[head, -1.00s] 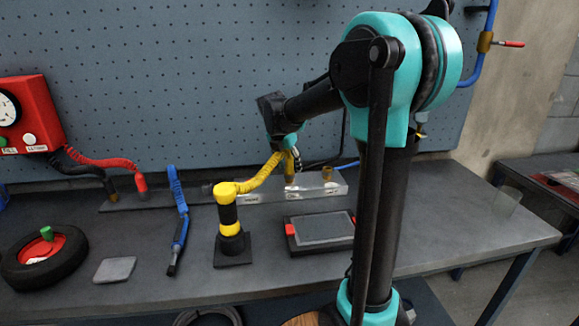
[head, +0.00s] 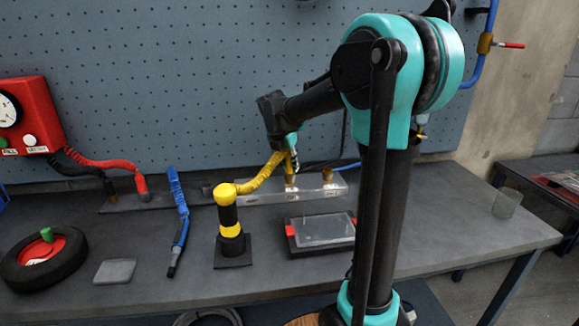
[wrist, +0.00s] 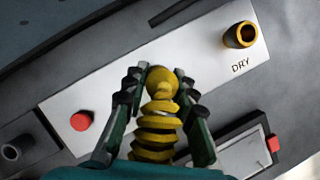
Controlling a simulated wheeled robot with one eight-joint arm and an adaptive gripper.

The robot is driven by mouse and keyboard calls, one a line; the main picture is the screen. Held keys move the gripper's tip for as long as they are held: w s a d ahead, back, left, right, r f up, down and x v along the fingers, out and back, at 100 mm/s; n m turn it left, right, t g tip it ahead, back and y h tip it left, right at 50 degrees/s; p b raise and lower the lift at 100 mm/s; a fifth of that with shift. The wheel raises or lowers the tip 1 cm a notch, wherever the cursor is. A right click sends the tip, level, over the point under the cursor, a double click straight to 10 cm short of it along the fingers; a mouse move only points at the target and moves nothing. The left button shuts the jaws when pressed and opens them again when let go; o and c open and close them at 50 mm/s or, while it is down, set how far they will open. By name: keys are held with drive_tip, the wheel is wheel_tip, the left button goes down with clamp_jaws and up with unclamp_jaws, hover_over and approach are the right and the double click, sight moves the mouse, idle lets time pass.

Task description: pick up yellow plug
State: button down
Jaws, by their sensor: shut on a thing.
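My gripper (wrist: 160,88) is shut on the yellow plug (wrist: 158,78), with its fingers on either side of the plug's rounded end. In the head view the gripper (head: 290,153) is small, above the pale socket block (head: 245,197). The yellow ribbed hose (head: 262,175) runs left and down from the gripper to the yellow-topped black post (head: 228,214). A brass socket (head: 290,179) on the block shows just below the gripper. I cannot tell whether the plug touches it.
A brass socket marked DRY (wrist: 240,36) stands at upper right in the wrist view. A dark-framed panel with red ends (head: 322,230) lies in front of the block. A blue tool (head: 180,225) and a tyre (head: 42,262) are left. The table's right side is mostly clear.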

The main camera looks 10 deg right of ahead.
wheel_tip(320, 180, up, 24)
drive_tip(key=shift+r, duration=0.2)
idle(1.0)
